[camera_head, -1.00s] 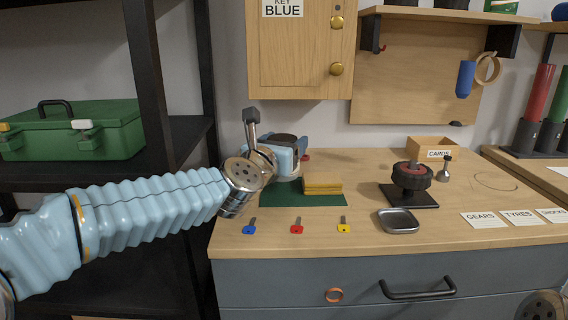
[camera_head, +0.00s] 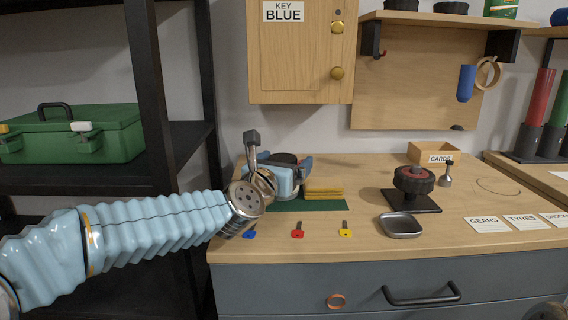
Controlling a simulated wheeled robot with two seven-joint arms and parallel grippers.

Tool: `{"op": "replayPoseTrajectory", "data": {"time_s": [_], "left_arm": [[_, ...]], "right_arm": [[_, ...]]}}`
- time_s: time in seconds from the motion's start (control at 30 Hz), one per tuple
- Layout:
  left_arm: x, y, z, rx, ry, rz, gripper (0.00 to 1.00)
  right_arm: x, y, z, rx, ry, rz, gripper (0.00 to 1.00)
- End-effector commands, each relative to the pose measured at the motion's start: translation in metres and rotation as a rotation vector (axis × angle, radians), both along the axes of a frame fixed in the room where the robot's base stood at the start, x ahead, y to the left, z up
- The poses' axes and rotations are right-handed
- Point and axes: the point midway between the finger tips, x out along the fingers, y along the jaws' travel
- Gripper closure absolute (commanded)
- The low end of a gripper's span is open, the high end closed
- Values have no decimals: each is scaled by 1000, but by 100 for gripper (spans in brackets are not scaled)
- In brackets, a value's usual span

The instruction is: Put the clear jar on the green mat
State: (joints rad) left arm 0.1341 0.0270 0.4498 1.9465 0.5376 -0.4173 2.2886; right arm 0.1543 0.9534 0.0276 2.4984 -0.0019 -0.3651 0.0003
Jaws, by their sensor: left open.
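The green mat (camera_head: 325,204) lies at the back left of the wooden workbench, partly covered by my left gripper. My left gripper (camera_head: 304,172) is open over the left part of the mat. A dark round top (camera_head: 286,158) shows just behind the gripper; I cannot tell whether it belongs to the clear jar. I cannot make out a clear jar anywhere; the gripper hides what is behind and between its fingers. My right gripper is not in view; only a bit of my right arm shows at the bottom right corner.
A yellow stack (camera_head: 323,189) sits on the mat. Blue (camera_head: 250,234), red (camera_head: 297,233) and yellow (camera_head: 345,232) keys lie in front. A cabinet (camera_head: 300,55) hangs above.

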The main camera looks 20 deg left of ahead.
Motion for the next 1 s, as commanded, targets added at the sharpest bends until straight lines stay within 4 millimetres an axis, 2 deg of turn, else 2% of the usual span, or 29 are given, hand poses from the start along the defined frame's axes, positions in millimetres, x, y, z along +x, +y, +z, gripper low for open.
{"op": "replayPoseTrajectory", "data": {"time_s": [0.1,0.17,0.4,0.63,0.8,1.0], "left_arm": [[0,0,4,0,0,0,5],[-8,1,1,1,-3,1,5],[-60,7,-1,1,-4,1,5],[-105,12,2,1,-2,1,5],[-118,14,1,0,-1,1,5],[-120,14,1,0,1,0,5]], "right_arm": [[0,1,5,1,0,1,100],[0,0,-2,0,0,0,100],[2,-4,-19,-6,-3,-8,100],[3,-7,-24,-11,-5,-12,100],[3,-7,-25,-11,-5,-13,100],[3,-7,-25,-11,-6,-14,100]]}}
